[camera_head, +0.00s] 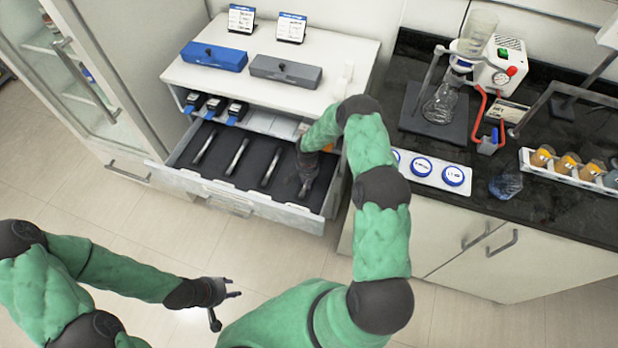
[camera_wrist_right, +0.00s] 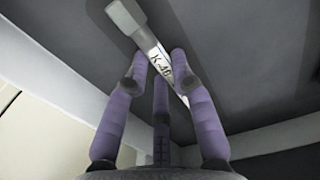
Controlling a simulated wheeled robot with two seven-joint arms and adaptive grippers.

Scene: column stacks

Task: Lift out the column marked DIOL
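An open drawer (camera_head: 215,185) holds dark columns in a row: a left one (camera_head: 205,147), a second one (camera_head: 237,156) and a third one (camera_head: 270,167). Their labels are unreadable in the head view. My right gripper (camera_head: 305,188) is down in the drawer's right end. In the right wrist view its fingers (camera_wrist_right: 160,65) stand close on both sides of a slim column with a pale cap (camera_wrist_right: 126,16) and a label that looks like "K-46". Whether they press on it is unclear. No DIOL marking is readable. My left gripper (camera_head: 226,308) is open and empty above the floor.
A blue case (camera_head: 213,56) and a grey case (camera_head: 285,71) lie on the cabinet top, with two small signs behind. The dark bench (camera_head: 420,140) at right carries a flask, a pump, blue-capped items and a rack of orange-capped bottles. The floor left of the drawer is clear.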

